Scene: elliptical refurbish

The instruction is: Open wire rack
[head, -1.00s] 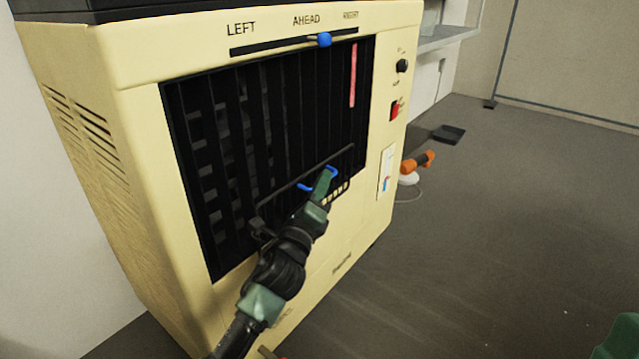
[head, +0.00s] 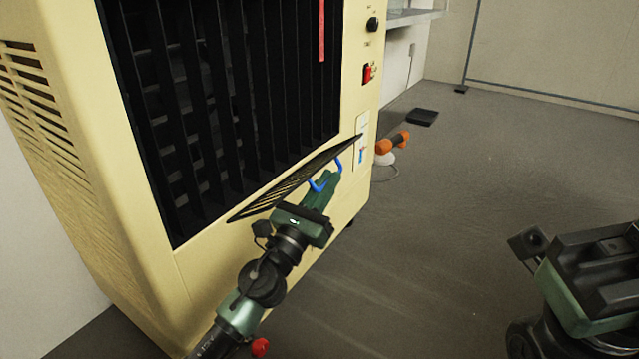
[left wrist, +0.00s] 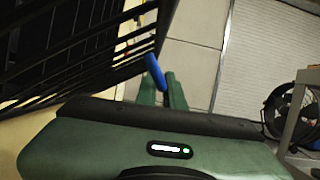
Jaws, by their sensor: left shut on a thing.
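The black wire rack (head: 290,184) is tilted out from the lower front of the cream heater (head: 205,262), its slats showing. It also fills the upper left of the left wrist view (left wrist: 85,52). A blue handle (head: 338,166) is on its outer edge and shows in the left wrist view (left wrist: 155,72). My left gripper (head: 322,188) is shut on the blue handle; its green fingers (left wrist: 162,90) lie around it. Part of my right arm and gripper body (head: 590,285) is at the right edge; its fingertips are hidden.
The heater's dark grille (head: 220,90) stands behind the rack. A black knob (head: 373,24) and red switch (head: 368,74) are on its right side. An orange tool (head: 393,142) and a black tray (head: 422,117) lie on the floor beyond.

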